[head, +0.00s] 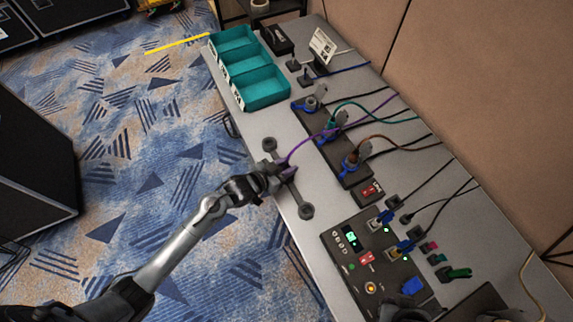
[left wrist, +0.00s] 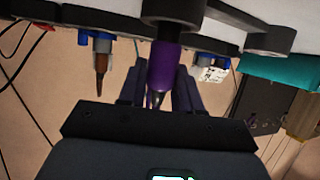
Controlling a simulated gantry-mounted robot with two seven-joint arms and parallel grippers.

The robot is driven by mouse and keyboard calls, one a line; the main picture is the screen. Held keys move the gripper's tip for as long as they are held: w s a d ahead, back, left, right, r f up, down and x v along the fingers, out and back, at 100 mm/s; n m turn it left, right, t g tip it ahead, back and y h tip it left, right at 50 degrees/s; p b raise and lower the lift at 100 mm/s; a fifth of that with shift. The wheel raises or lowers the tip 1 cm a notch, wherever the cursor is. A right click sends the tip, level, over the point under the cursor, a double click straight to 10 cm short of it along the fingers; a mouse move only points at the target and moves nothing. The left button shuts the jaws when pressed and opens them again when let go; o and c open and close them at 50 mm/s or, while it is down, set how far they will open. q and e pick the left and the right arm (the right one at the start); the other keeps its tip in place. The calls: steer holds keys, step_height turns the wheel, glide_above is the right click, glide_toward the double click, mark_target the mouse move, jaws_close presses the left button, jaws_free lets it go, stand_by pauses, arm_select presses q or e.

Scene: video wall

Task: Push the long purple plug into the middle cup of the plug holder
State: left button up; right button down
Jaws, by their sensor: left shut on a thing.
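The long purple plug (left wrist: 163,66) is between the fingers of my left gripper (left wrist: 158,88), which is shut on it. In the head view my left gripper (head: 279,174) is at the middle of the dark plug holder (head: 297,195), at the table's near edge. The holder's two end cups show beyond and nearer than the gripper. The middle cup (left wrist: 175,10) shows at the top of the left wrist view, with the plug's end against or inside it; the depth cannot be told. A purple cable (head: 312,138) runs from the plug toward the back.
A black strip (head: 352,178) with blue sockets and several plugged cables stands behind the holder. A teal three-part bin (head: 262,92) is at the far left of the table. A black control panel (head: 365,262) with lights is at the near right.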

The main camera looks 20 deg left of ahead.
arm_select(q)
steer(key=shift+f, duration=0.45)
arm_select(e)
steer(key=shift+a, duration=0.1)
stand_by(0.5)
arm_select(q)
steer(key=o, duration=1.1)
steer(key=p+v, duration=0.2)
steer(key=v, duration=0.9)
steer(key=shift+f, duration=0.15)
arm_select(e)
step_height(320, 180, up, 2)
